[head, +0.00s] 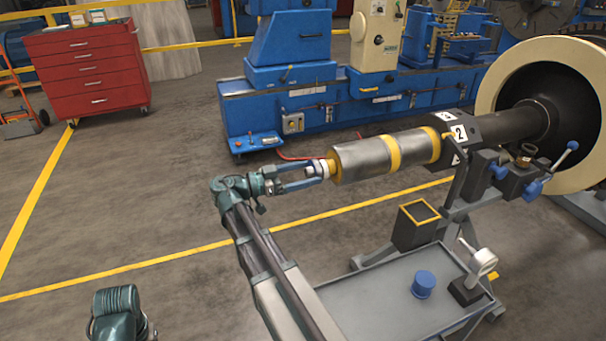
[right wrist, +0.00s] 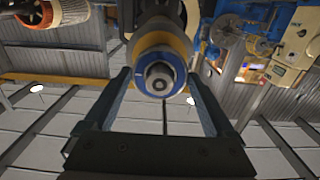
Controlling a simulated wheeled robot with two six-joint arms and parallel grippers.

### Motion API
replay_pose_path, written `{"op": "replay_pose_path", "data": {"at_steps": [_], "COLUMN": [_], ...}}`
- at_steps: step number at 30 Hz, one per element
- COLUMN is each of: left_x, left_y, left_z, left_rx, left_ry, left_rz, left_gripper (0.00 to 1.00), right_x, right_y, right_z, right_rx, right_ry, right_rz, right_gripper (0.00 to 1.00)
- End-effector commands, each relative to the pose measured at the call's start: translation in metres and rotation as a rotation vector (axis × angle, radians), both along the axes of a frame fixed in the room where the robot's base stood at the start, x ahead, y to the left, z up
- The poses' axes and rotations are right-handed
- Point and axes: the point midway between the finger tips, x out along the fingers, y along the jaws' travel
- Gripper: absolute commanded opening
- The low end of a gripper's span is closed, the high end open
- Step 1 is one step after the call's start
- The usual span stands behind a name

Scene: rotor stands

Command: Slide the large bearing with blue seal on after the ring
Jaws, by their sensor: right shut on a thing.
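The rotor (head: 365,158), a grey cylinder with yellow bands, is held nearly level by its far end. The large bearing with blue seal (head: 317,169) is at its near end. In the right wrist view, the bearing's blue face (right wrist: 140,82) surrounds the shaft end (right wrist: 160,79). A yellow ring (head: 331,168) shows just behind the bearing, though whether they touch is unclear. My right gripper (head: 318,171) is shut on the bearing, with one finger on each side. My left gripper is out of view; only a teal part of my left arm shows at the lower left.
A grey tray cart (head: 365,305) below the rotor carries a blue cylinder (head: 423,284) and a white-headed stand (head: 480,263). A black yellow-rimmed box (head: 416,232) stands at its back. A support stand (head: 457,185) is under the rotor's far end.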

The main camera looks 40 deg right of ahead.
Motion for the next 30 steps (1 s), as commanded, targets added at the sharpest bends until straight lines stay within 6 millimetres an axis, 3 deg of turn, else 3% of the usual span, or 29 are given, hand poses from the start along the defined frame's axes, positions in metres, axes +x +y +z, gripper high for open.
{"op": "replay_pose_path", "data": {"at_steps": [30], "left_x": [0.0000], "left_y": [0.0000], "left_z": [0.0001], "left_rx": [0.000], "left_ry": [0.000], "left_rz": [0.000], "left_gripper": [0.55], "right_x": [-0.0021], "right_y": [-0.0064], "right_z": [0.0004], "right_rx": [-0.001], "right_ry": [0.000], "right_rz": [0.000], "right_gripper": [0.41]}}
